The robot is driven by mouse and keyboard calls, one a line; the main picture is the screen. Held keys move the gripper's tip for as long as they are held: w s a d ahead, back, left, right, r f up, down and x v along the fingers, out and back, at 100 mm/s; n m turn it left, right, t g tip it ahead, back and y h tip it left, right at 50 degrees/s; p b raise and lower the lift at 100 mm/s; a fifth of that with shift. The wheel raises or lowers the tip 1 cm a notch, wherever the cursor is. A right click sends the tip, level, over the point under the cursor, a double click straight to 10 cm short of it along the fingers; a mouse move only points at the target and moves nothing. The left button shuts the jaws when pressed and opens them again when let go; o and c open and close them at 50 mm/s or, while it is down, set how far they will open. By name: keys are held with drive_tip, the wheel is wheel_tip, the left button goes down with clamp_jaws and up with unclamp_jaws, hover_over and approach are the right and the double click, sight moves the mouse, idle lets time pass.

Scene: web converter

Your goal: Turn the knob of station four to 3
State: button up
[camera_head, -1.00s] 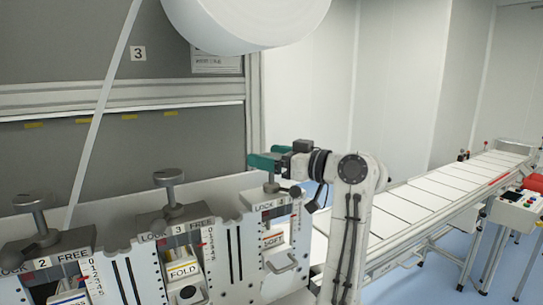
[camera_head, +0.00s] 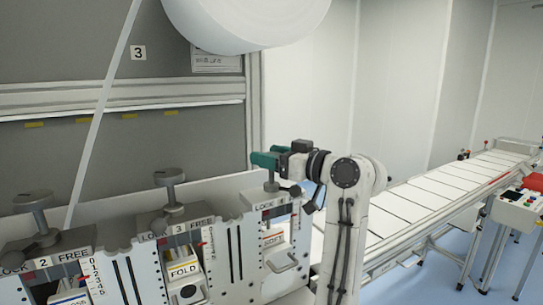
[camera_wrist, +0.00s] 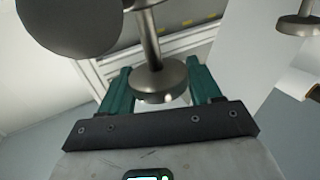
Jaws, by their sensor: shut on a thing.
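Station four (camera_head: 268,213) is the rightmost of the stations in the head view, with a "LOCK 4" plate and a card reading "SOFT". My gripper (camera_head: 264,160) is over it, and its green fingers are shut on the station four knob, whose grey stem (camera_head: 271,186) shows below them. The fingers hide most of the knob top in the head view. In the wrist view, the round metal knob (camera_wrist: 160,84) lies between the two green fingers of my gripper (camera_wrist: 160,72). The station four scale is too small and partly covered to read.
Station three's knob (camera_head: 170,178) and station two's knob (camera_head: 33,200) stand to the left. A large white roll (camera_head: 245,20) hangs above. A conveyor (camera_head: 440,205) runs away to the right, near a control box (camera_head: 516,208).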

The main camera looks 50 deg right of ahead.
drive_tip(key=m+h, duration=0.2)
drive_tip(key=h, duration=0.1)
drive_tip(key=m+h+p, duration=0.1)
drive_tip(key=h, duration=0.1)
drive_tip(key=shift+a+m+h, duration=0.15)
drive_tip(key=shift+m+h, duration=0.25)
drive_tip(key=m+g+h, duration=0.2)
drive_tip(key=h, duration=0.2)
drive_tip(key=shift+w+m, duration=0.1)
drive_tip(key=shift+m, duration=0.3)
drive_tip(key=m+g+h+b, duration=0.1)
drive_tip(key=m+g+h, duration=0.1)
drive_tip(key=m+g+h+b, duration=0.2)
drive_tip(key=h, duration=0.1)
drive_tip(key=shift+f, duration=0.15)
drive_tip(key=shift+m+g+h+b, duration=1.05)
drive_tip(key=shift+m+g+h, duration=0.15)
drive_tip(key=shift+g, duration=0.2)
drive_tip(key=shift+r, duration=0.2)
drive_tip(key=o, duration=0.9)
drive_tip(key=shift+o, duration=0.2)
drive_tip(key=b+v, duration=0.2)
drive_tip(key=v, duration=0.8)
drive_tip(key=shift+a, duration=0.3)
